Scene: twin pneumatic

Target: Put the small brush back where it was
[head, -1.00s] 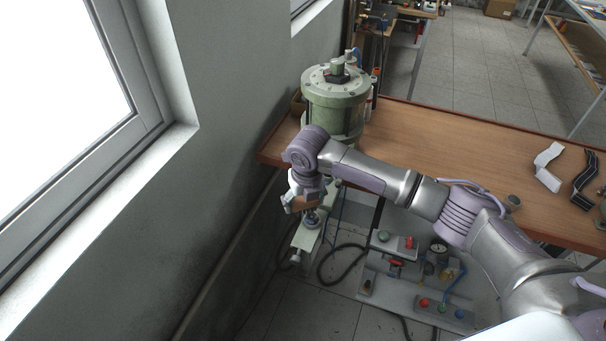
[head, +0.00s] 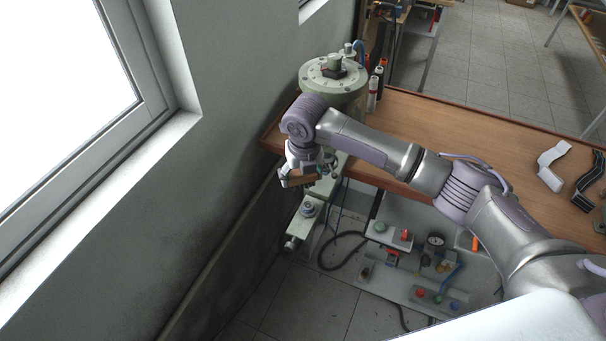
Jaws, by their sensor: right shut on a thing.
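My right gripper (head: 299,180) hangs at the left front corner of the wooden bench, close to the grey wall. It is shut on a small brown wooden piece, which looks like the handle of the small brush (head: 300,181). The gripper and wrist hide most of it, and I cannot make out bristles. The gripper appears above the green-grey fixture arm in the picture; I cannot tell whether they touch. My left gripper is not in view.
A green cylinder machine (head: 333,78) stands on the bench (head: 440,135) behind my wrist. A pneumatic panel (head: 410,285) with buttons, a gauge and hoses sits below the front edge. Grey brackets (head: 552,166) lie at the right. The bench middle is clear.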

